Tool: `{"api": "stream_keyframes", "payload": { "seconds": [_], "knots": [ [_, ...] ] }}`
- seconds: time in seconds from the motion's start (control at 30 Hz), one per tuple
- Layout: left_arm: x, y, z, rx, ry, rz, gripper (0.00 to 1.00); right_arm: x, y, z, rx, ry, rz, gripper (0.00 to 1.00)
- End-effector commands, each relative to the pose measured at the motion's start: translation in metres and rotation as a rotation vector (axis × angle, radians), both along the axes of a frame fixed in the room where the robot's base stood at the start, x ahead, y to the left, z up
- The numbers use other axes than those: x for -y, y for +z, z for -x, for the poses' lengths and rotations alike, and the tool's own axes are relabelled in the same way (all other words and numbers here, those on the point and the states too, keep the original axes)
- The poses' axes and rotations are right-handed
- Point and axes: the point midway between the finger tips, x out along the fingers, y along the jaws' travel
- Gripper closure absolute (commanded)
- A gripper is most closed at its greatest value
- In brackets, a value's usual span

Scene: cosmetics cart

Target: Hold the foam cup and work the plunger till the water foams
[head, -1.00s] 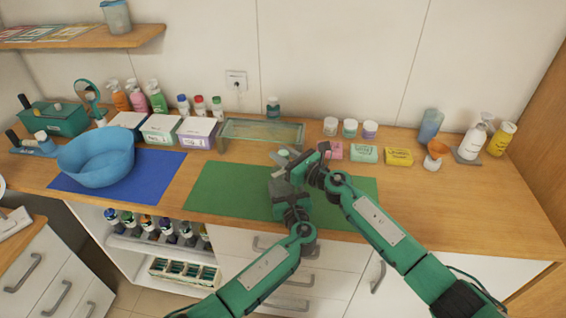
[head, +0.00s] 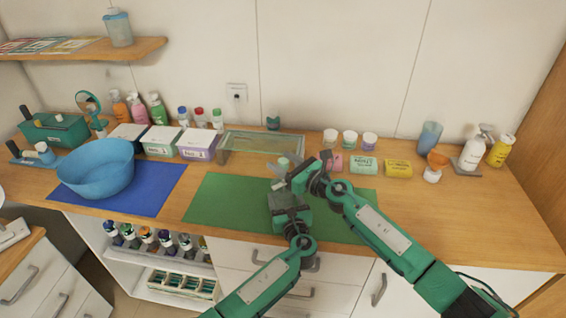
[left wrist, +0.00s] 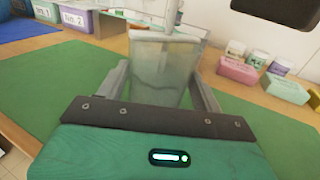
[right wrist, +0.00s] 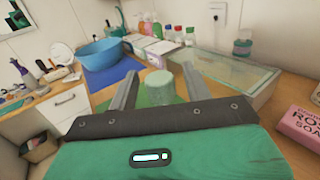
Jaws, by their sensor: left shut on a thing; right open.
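My left gripper (head: 284,190) is shut on the foam cup, a clear, slightly frosted vessel (left wrist: 165,65) that stands between its fingers in the left wrist view. The plunger's pale green round knob (right wrist: 160,84) is on top of the cup; in the head view it shows as a small light spot (head: 283,162). My right gripper (right wrist: 157,92) is open, with its fingers on either side of the knob and gaps on both sides. Both grippers are over the green mat (head: 225,200). I cannot tell whether the water in the cup has foam.
A glass riser (head: 262,144) stands behind the mat. Soap boxes (head: 363,164) and small jars are to its right. A blue basin (head: 95,168) sits on the blue mat (head: 160,185) at left. The left part of the green mat is clear.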

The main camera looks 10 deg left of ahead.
Motion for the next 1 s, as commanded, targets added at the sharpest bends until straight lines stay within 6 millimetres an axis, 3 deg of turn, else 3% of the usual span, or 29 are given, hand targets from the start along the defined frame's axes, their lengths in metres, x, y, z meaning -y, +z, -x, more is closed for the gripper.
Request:
{"api": "stream_keyframes", "payload": {
  "seconds": [0.6,1.0],
  "knots": [
    [0.000,0.000,0.000,0.000,0.000,0.000,0.67,0.080,-0.001,0.055,-0.001,-0.001,0.001,0.50],
    [0.000,0.000,0.000,0.000,0.000,0.000,0.67,0.096,0.000,0.066,-0.001,-0.001,0.001,0.50]
  ]
}}
